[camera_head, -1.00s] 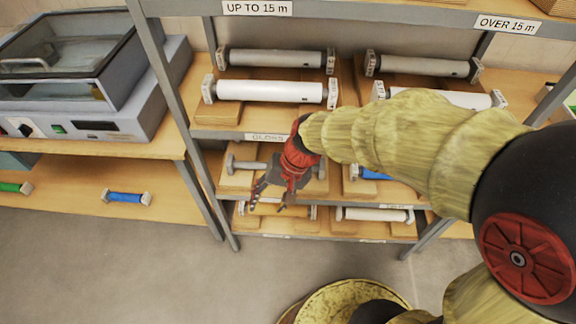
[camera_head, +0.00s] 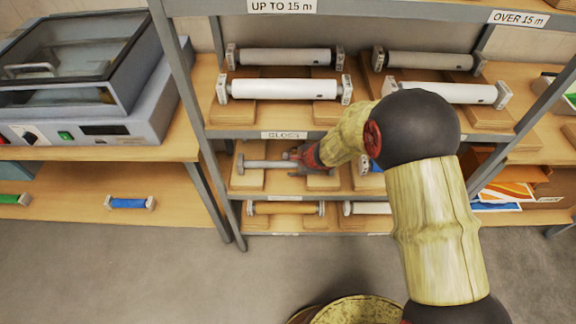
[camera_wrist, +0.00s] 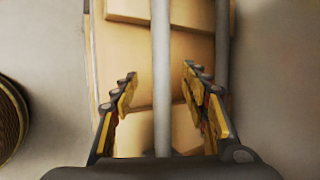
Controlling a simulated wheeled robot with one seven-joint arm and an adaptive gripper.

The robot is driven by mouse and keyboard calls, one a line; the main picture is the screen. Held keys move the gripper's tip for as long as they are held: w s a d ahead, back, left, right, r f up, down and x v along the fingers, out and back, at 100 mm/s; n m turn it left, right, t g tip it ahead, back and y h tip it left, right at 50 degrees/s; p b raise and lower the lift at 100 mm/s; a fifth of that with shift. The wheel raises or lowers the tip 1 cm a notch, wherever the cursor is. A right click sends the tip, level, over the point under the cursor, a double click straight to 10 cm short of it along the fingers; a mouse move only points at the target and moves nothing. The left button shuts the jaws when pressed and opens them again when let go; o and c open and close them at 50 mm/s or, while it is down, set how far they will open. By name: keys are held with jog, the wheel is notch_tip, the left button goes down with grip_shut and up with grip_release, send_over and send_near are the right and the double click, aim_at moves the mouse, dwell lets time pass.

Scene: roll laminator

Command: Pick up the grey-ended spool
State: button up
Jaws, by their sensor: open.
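A thin grey bar with a grey end block, which looks like the grey-ended spool (camera_head: 262,164), lies across wooden blocks on the middle shelf, under the gloss label. Its right part is hidden behind my gripper (camera_head: 298,155). In the wrist view a grey bar (camera_wrist: 162,60) runs up the picture between the fingers of my open gripper (camera_wrist: 160,85). One finger is on each side of the bar, with gaps, and nothing is gripped. Whether the fingertips reach down past the bar is hard to tell.
White and grey rolls (camera_head: 284,86) lie on the shelf above, whose front edge (camera_head: 260,134) is just over my gripper. A tan roll (camera_head: 285,208) lies below. A grey rail (camera_wrist: 222,50) runs right of my fingers. A laminator (camera_head: 80,85) stands left.

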aim_at(287, 164)
jog(key=shift+b+x, duration=0.85)
jog(key=shift+x, duration=2.2)
jog(key=shift+w+d, duration=0.1)
jog(key=shift+d, duration=0.1)
jog(key=shift+c, duration=0.6)
grip_shut()
